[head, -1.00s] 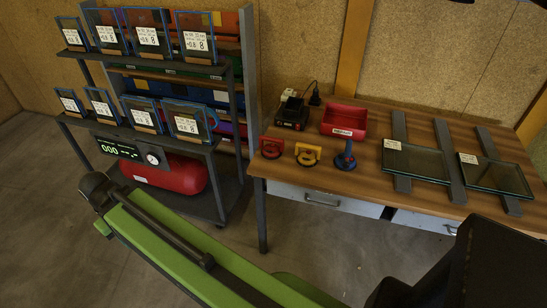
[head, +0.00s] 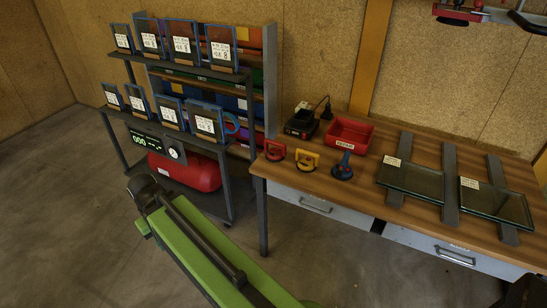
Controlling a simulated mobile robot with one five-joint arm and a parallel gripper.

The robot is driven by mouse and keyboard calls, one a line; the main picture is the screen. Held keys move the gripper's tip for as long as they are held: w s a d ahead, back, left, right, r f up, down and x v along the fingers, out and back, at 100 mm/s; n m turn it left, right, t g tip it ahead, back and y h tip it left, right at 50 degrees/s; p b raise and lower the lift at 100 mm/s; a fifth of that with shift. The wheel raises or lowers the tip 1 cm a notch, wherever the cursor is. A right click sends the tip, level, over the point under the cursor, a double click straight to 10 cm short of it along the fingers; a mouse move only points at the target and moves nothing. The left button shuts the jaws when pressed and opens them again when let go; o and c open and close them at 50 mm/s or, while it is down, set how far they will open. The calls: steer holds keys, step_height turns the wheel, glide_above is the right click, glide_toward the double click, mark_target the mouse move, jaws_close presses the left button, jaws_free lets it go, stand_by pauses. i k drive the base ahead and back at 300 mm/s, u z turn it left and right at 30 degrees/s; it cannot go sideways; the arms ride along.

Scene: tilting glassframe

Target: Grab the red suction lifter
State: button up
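The red suction lifter (head: 275,150) stands on the wooden workbench (head: 345,190), near its left front corner. It is small, with a red body and handle. A yellow lifter (head: 307,160) stands just to its right, and a blue one (head: 344,168) stands further right. My green arm reaches up from the bottom of the head view, in front of the shelf rack and left of the bench, apart from the lifter. My gripper cannot be made out in this view.
A red bin (head: 348,134) and a black charger (head: 300,123) stand behind the lifters. Glass panes (head: 412,180) lie on dark rails at the right. A shelf rack (head: 200,140) with framed panes and a red tank (head: 185,172) stands left. Floor is free left of my arm.

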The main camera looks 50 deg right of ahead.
mark_target(280, 155)
steer(key=z, duration=0.1)
steer(key=i, duration=0.95)
steer(key=u, duration=0.05)
